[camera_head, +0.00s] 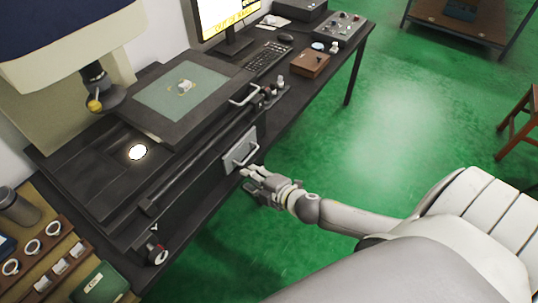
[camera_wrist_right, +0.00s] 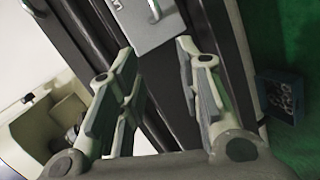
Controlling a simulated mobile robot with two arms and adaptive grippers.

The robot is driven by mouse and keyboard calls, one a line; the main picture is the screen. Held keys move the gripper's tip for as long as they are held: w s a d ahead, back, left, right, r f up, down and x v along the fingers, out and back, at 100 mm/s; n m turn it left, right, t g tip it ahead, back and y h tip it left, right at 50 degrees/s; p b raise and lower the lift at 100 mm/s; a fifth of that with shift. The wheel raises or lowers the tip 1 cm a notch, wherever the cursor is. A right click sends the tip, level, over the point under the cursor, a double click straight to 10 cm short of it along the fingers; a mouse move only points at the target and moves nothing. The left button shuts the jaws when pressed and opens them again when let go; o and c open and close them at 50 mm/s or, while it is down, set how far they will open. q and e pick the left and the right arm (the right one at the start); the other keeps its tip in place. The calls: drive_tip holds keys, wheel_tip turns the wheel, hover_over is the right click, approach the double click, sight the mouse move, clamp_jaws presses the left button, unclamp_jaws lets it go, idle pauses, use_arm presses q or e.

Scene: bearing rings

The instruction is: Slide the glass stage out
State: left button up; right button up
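The glass stage (camera_head: 160,98) is a greenish glass plate in a dark frame on the measuring machine, in the head view. A small pale ring (camera_head: 184,86) lies on its glass. A bar handle (camera_head: 244,96) is on the stage's right side. A lower handle (camera_head: 245,154) is on a grey metal plate (camera_head: 232,157) on the machine's front face. My right gripper (camera_head: 251,178) is just below this lower handle, apart from it. In the right wrist view, its fingers (camera_wrist_right: 155,60) are spread and empty, with the grey plate (camera_wrist_right: 145,27) beyond them. My left gripper is not in view.
A bright light spot (camera_head: 138,152) shows on the machine bed, below the lens (camera_head: 97,101). A wooden rack (camera_head: 45,250) with rings stands at lower left. A keyboard (camera_head: 267,62) and brown box (camera_head: 310,64) are on the bench. Green floor right of the bench is open.

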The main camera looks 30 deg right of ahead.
wheel_tip(320, 180, down, 5)
drive_tip(key=s+d+m+g+h, duration=0.1)
drive_tip(key=s+d+m, duration=0.1)
drive_tip(key=shift+s+d+f, duration=0.2)
drive_tip(key=shift+s+d, duration=0.05)
drive_tip(key=shift+s, duration=0.05)
